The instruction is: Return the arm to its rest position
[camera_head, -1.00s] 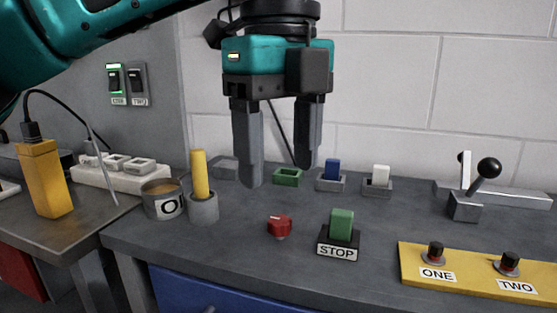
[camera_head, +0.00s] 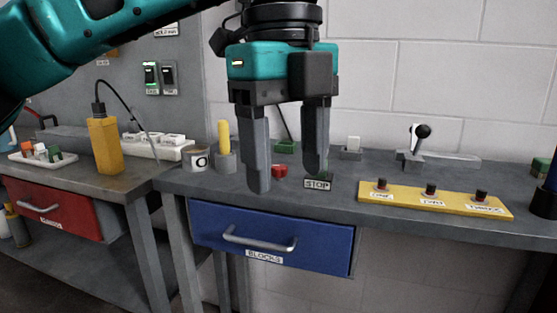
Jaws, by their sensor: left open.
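My left gripper (camera_head: 288,183) hangs from the arm that comes in from the upper left. Its two fingers point down and stand apart, with nothing between them that it holds. In the picture the fingers overlap the grey workbench (camera_head: 340,216), in front of the red knob (camera_head: 280,171) and the STOP block (camera_head: 317,184). I cannot tell exactly how far above the bench top they are. My right gripper is not in view.
A yellow panel (camera_head: 405,198) with several black buttons lies at the right, with a lever (camera_head: 421,140) behind it. A yellow peg (camera_head: 223,138) and a cup (camera_head: 196,158) stand left of the gripper. A blue drawer (camera_head: 320,247) and a red drawer (camera_head: 45,203) are below, both shut.

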